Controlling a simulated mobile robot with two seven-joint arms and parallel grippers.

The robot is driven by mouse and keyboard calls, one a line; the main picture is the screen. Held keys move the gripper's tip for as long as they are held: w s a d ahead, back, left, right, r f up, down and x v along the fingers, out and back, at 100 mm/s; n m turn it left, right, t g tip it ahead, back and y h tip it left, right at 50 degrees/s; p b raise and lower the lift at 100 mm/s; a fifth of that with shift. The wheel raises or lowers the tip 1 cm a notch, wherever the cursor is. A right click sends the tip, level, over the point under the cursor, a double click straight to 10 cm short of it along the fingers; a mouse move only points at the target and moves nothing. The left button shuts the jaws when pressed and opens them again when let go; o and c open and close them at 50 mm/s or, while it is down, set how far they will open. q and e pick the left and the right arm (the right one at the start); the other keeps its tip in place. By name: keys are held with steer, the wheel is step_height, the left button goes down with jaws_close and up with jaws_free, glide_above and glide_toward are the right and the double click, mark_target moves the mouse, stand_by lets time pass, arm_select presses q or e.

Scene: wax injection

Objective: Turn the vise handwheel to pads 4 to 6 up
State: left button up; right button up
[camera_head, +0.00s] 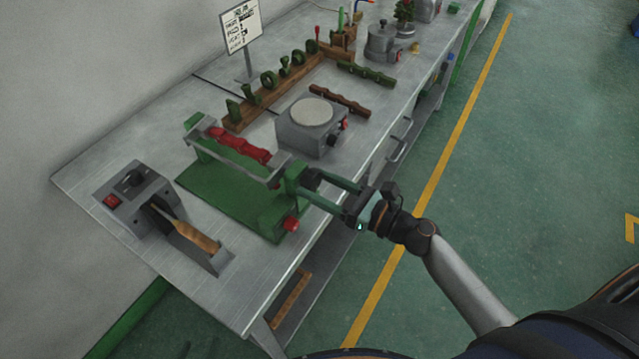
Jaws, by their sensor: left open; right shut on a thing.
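The green vise (210,192) sits near the front of the bench. A bar carrying several red pads (238,146) spans its two end posts. The handwheel is at its right end post (292,178), mostly hidden by my gripper. A red knob (291,224) sticks out low on that post. My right gripper (306,186) comes in from the right, its two fingers shut on the handwheel at the end post. Pad numbers are too small to read. My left gripper is not in view.
A grey device with a round plate (313,111) stands close behind the vise. A grey box with a red button (130,190) and a wooden-handled tool (196,236) are at the left. Open floor lies right of the bench.

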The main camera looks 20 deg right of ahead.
steer(key=shift+m, duration=0.5)
stand_by(0.3)
steer(key=o, duration=1.4)
steer(key=b+v, duration=0.3)
steer(key=v, duration=0.9)
steer(key=shift+s+d, duration=0.2)
steer(key=shift+f, duration=0.1)
